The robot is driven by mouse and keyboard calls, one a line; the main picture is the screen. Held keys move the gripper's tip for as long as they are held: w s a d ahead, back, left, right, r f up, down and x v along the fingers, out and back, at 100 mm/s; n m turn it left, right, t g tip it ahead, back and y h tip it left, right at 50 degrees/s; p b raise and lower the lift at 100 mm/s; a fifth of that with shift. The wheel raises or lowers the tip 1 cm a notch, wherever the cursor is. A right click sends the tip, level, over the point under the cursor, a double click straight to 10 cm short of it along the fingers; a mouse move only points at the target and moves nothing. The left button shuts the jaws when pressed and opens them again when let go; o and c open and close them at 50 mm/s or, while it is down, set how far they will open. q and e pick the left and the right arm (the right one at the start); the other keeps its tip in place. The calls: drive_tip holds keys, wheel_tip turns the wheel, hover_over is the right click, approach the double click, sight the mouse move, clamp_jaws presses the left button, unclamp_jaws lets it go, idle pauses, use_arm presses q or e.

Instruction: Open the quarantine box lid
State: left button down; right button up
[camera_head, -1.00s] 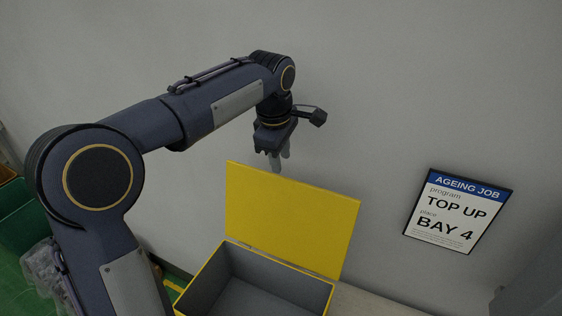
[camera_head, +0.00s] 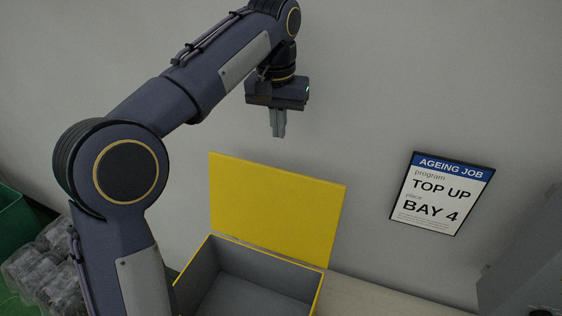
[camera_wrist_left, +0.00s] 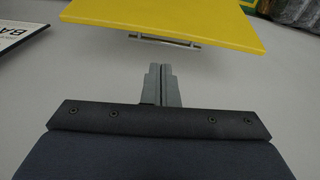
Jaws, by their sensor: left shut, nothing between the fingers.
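The yellow quarantine box (camera_head: 318,294) stands at the bottom of the head view, its grey inside showing and looking empty. Its yellow lid (camera_head: 278,208) stands raised at the back edge, near the wall. The lid also shows in the left wrist view (camera_wrist_left: 180,22), with a metal handle (camera_wrist_left: 165,41) on its face. My left gripper (camera_head: 279,133) is shut and empty, above the lid's top edge and apart from it. Its closed fingers also show in the left wrist view (camera_wrist_left: 162,70). My right gripper is not in view.
A framed sign (camera_head: 442,193) reading "AGEING JOB, TOP UP, BAY 4" is on the wall at right. A green bin (camera_head: 14,222) and clear wrapped items (camera_head: 42,262) are at the left. A pale surface (camera_head: 365,300) lies right of the box. A grey cabinet stands at far right.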

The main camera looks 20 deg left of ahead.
sight(279, 169)
use_arm(q)
wheel_tip(279, 169, down, 10)
drive_tip(key=shift+w+m, duration=0.4)
drive_tip(key=shift+d+r, duration=0.1)
drive_tip(key=s+b, duration=0.1)
drive_tip(key=b, duration=0.2)
drive_tip(key=shift+s+t, duration=0.3)
drive_tip(key=s, duration=0.1)
drive_tip(key=s+r, duration=0.1)
drive_tip(key=s, duration=0.1)
drive_tip(key=shift+s+a+r, duration=0.1)
drive_tip(key=shift+s+a, duration=0.1)
drive_tip(key=shift+s, duration=0.1)
drive_tip(key=shift+r, duration=0.1)
